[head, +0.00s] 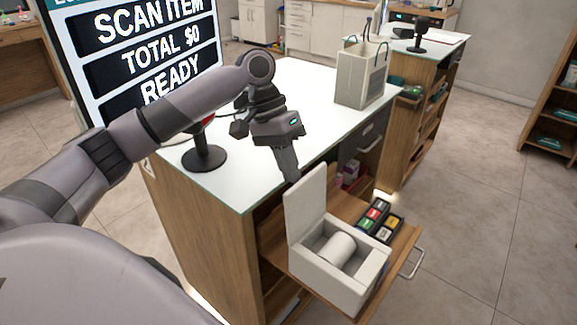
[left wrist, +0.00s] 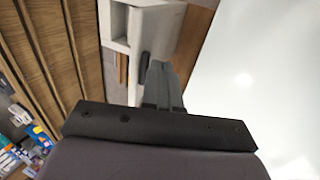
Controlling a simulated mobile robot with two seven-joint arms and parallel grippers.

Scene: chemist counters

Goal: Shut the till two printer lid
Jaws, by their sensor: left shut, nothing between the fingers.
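The white till printer (head: 345,285) sits on a pulled-out wooden drawer below the counter in the head view. Its lid (head: 304,208) stands open, roughly upright, at the printer's back left. A white paper roll (head: 337,250) lies in the open body. My left gripper (head: 292,176) is shut and empty, pointing down just by the lid's top edge; I cannot tell whether it touches. In the left wrist view its closed fingers (left wrist: 162,75) reach toward white printer parts (left wrist: 116,28). My right gripper is in neither view.
The drawer (head: 398,255) also holds several small coloured packs (head: 380,220). The white countertop (head: 240,180) lies left of the lid, with a black scanner stand (head: 204,157) on it. A paper bag (head: 362,75) stands farther back.

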